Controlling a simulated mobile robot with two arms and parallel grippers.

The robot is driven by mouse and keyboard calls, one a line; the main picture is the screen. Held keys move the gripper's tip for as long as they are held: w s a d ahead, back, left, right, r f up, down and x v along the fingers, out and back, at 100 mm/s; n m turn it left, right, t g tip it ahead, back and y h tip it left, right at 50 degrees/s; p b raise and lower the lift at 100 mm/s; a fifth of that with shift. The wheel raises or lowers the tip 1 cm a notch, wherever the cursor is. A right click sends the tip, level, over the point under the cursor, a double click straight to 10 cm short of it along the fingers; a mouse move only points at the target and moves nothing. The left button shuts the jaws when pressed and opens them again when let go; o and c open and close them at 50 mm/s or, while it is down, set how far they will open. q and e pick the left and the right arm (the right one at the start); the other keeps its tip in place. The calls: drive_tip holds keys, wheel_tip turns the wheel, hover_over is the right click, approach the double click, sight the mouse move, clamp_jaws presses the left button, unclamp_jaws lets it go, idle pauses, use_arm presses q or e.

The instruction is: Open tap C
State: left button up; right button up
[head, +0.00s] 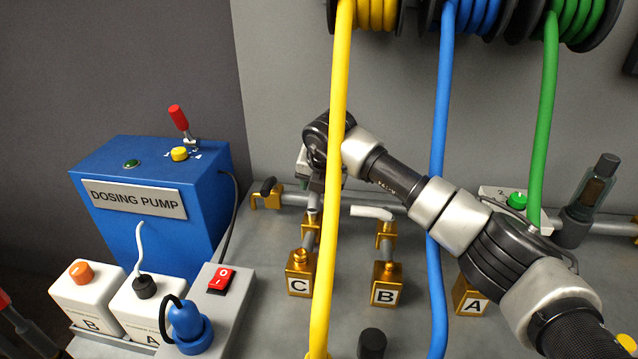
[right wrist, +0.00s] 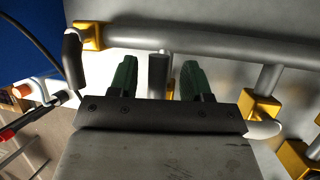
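Tap C is the brass valve (head: 310,230) above a brass block labelled C (head: 300,286), on a branch below the grey pipe. In the right wrist view, the green fingers of this gripper (right wrist: 157,75) are spread apart. The gripper body hides what is below. My left gripper is not in view.
A yellow hose (head: 336,180) hangs in front of my right wrist. Tap B (head: 386,234) with its white lever (head: 372,212) is close by on the right. A black-handled brass valve (head: 266,194) is on the left. The blue dosing pump (head: 150,240) stands further left.

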drive_tip(key=b+v, duration=0.1)
drive_tip(key=v, duration=0.9)
drive_tip(key=shift+s+r, duration=0.15)
drive_tip(key=shift+r, duration=0.15)
